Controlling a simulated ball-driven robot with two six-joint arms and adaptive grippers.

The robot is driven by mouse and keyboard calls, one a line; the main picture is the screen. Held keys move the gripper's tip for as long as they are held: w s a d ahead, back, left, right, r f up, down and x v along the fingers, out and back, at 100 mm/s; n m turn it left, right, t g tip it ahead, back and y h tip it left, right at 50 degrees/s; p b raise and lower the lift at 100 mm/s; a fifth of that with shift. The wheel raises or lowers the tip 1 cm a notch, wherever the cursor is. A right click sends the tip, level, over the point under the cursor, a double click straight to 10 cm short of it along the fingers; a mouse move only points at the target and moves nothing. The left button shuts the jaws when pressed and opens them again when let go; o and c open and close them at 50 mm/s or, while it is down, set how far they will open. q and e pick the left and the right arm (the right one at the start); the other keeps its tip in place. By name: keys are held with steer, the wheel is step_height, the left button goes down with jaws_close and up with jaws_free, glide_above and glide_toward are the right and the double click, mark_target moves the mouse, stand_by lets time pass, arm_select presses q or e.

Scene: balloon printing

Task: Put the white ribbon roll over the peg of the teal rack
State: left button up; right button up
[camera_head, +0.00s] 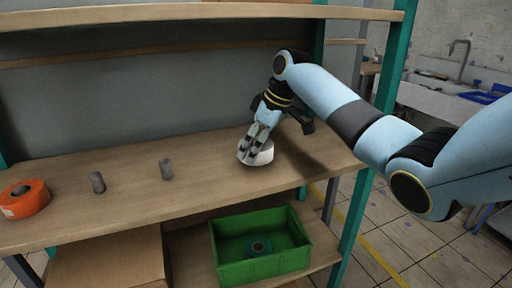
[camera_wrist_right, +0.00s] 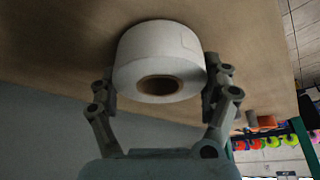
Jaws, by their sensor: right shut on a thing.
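The white ribbon roll (camera_head: 262,155) is at the right part of the wooden shelf of the teal rack (camera_head: 353,222). My right gripper (camera_head: 254,146) reaches down from above and is shut on it. In the right wrist view the roll (camera_wrist_right: 160,45) sits between the two fingers of the gripper (camera_wrist_right: 160,90), with its dark core hole facing the camera. I cannot tell whether the roll touches the shelf. Two short grey pegs stand on the shelf to the left, one nearer the roll (camera_head: 166,169) and one farther left (camera_head: 97,182); both are bare. My left gripper is not in view.
An orange roll (camera_head: 24,208) lies at the shelf's left end. A green crate (camera_head: 262,266) with a dark green roll (camera_head: 259,247) and a cardboard box (camera_head: 110,262) are on the level below. An upper shelf board (camera_head: 200,14) spans above. The shelf between roll and pegs is clear.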

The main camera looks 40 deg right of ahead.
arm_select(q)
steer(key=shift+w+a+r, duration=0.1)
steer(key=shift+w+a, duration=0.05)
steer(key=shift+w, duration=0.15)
arm_select(e)
steer(key=shift+f, duration=0.55)
steer(key=shift+f, duration=0.15)
steer(key=o, duration=1.1)
steer(key=v, duration=0.5)
steer(key=shift+w+d, duration=0.1)
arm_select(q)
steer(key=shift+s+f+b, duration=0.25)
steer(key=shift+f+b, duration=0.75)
arm_select(e)
steer(key=s+d, duration=0.2)
steer(key=s, duration=0.1)
steer(key=s+d, duration=0.2)
steer(key=s, duration=0.2)
steer(key=s+d, duration=0.2)
steer(key=s, duration=0.1)
steer(key=shift+s+d, duration=0.2)
